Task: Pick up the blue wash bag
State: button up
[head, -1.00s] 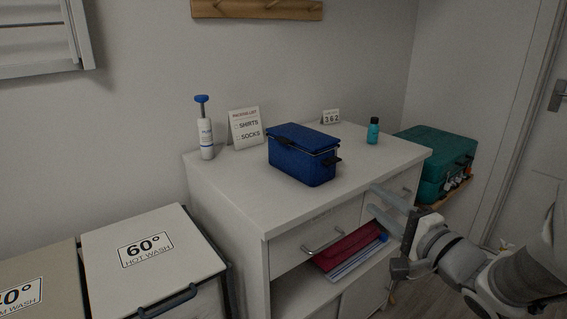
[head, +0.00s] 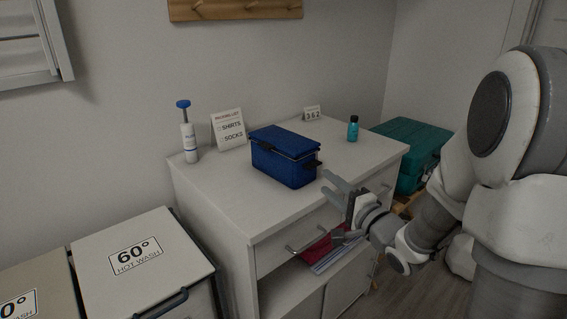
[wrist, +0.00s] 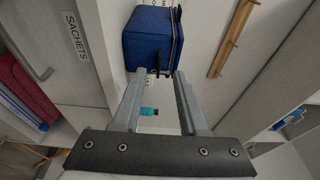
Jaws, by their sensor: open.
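The blue wash bag (head: 284,158) is a dark blue box-shaped bag with a lid and dark side handles. It sits on top of the white cabinet (head: 220,195), near its middle. In the wrist view the bag (wrist: 148,40) is just beyond the fingertips, with its dark handle facing them. My gripper (head: 334,187) is open and empty, in front of the cabinet's front edge to the right of the bag. In the wrist view both fingers (wrist: 156,75) are apart with nothing between them at close range. I cannot tell the exact gap to the bag.
On the cabinet top stand a white pump bottle (head: 188,135), a packing list sign (head: 229,130), a small number card (head: 312,113) and a teal bottle (head: 353,128). Red and blue folded items (head: 325,250) lie in the open shelf below. A teal case (head: 412,150) stands behind right.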

aim_at(311, 169)
jog(key=b+x, duration=0.2)
jog(key=x, duration=0.6)
jog(key=shift+w+f, duration=0.1)
grip_shut()
dwell(1.3)
